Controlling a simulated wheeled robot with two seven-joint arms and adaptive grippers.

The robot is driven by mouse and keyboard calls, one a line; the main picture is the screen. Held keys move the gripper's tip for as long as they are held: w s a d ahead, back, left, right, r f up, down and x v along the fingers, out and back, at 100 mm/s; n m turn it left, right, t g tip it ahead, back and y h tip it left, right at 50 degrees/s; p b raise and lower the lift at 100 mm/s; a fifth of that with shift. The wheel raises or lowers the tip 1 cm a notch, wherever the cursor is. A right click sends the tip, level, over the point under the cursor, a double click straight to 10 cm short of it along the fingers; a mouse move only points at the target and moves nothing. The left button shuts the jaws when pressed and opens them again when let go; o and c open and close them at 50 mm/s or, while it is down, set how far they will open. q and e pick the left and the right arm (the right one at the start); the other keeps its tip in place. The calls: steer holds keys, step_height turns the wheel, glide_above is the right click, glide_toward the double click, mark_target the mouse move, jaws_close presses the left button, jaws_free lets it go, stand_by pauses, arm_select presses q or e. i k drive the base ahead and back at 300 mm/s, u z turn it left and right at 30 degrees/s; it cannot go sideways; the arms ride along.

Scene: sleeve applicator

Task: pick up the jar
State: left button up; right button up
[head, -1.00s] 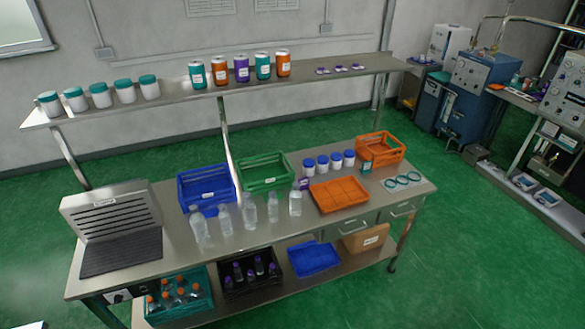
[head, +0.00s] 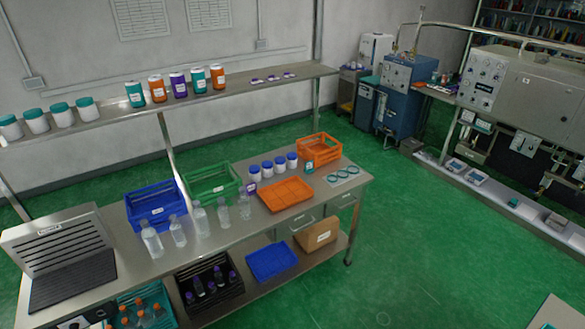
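White jars with blue lids (head: 267,169) stand in a short row on the workbench, behind the orange tray. More white jars with teal lids (head: 61,114) stand at the left end of the upper shelf. The frames do not show which jar the task means. Neither of my grippers is in the head view, and no jar is being held in sight.
The workbench (head: 330,196) holds a blue crate (head: 158,210), a green crate (head: 213,186), an orange tray (head: 285,195), an orange crate (head: 320,149) and clear bottles (head: 200,217). A sleeve machine (head: 60,255) stands at left. Green floor (head: 430,250) is open at right.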

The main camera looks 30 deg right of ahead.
mark_target(267, 166)
steer(key=z, duration=0.7)
steer(key=i, duration=0.75)
steer(key=z, duration=0.7)
steer(key=i, duration=1.55)
steer(key=u, duration=0.7)
